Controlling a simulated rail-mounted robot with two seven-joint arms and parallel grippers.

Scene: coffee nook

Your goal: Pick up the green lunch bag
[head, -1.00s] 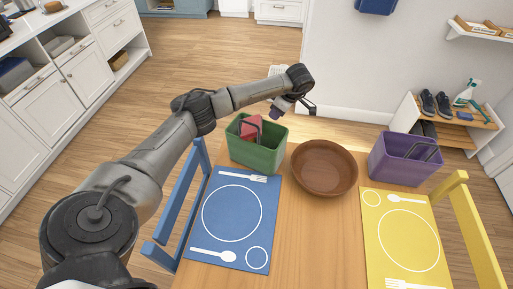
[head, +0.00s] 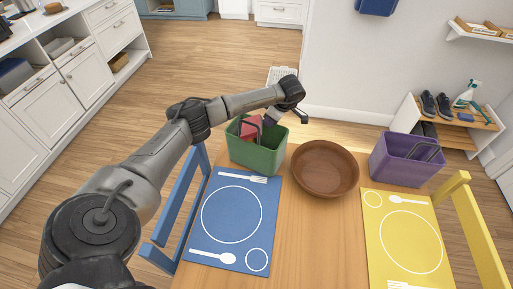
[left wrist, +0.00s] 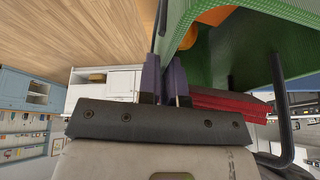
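The green lunch bag (head: 257,155) is an open-topped box with dark handles. It stands upright at the far left of the wooden table, holding a red item (head: 250,128). My left gripper (head: 269,120) is over its far right rim. In the left wrist view the fingers (left wrist: 164,80) sit close together at the bag's green wall (left wrist: 176,25). A thin dark handle strand runs down towards them. I cannot tell whether they are closed on it. The bag's other handle (left wrist: 282,110) and the red item (left wrist: 230,102) show to the right. My right gripper is not in view.
A brown bowl (head: 325,168) stands just right of the bag. A purple bag (head: 407,160) stands farther right. A blue placemat (head: 232,215) and a yellow placemat (head: 402,235) lie nearer. A blue chair (head: 180,210) is at the table's left.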

